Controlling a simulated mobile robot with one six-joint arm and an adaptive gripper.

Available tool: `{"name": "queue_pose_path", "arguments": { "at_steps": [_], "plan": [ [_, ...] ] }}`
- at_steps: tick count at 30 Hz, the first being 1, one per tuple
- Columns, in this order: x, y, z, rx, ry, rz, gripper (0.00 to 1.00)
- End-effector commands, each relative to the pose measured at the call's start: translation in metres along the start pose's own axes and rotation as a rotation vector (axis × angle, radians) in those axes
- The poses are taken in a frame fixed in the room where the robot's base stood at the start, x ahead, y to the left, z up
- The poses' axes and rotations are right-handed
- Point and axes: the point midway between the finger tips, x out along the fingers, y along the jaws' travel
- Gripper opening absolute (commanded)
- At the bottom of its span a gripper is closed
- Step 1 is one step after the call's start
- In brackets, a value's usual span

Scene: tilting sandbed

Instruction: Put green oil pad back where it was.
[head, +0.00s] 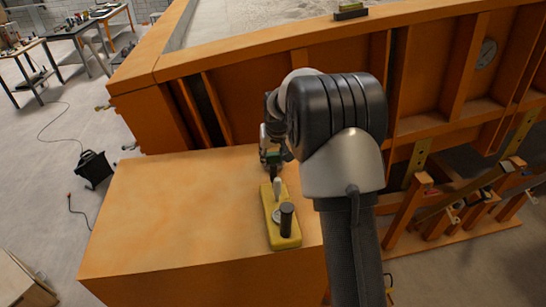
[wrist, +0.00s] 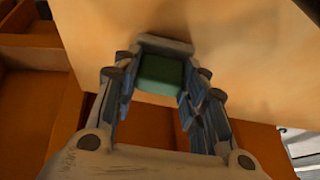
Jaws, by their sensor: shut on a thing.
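The green oil pad (wrist: 160,72) shows between the fingers of my gripper (wrist: 157,90) in the wrist view, with a grey edge along its far side. My gripper is shut on it. My arm and wrist hide most of the pad in that view. I cannot tell whether the pad touches the orange surface.
A yellow tool (head: 283,228) with a black knob lies on the orange block (head: 160,215), just in front of my gripper. The left of the block's top is clear.

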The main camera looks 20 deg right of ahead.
Motion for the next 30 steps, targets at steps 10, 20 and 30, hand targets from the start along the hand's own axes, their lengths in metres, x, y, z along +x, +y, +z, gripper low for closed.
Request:
{"name": "queue_pose_path", "arguments": {
  "at_steps": [10,20,30],
  "plan": [
    [0.0069,0.0000,0.0022,0.000,0.003,0.000,0.17],
    [0.0101,0.0000,0.0038,0.000,0.002,0.000,0.51],
    [0.0099,0.0001,0.0037,0.000,0.002,0.000,0.59]
  ]
}}
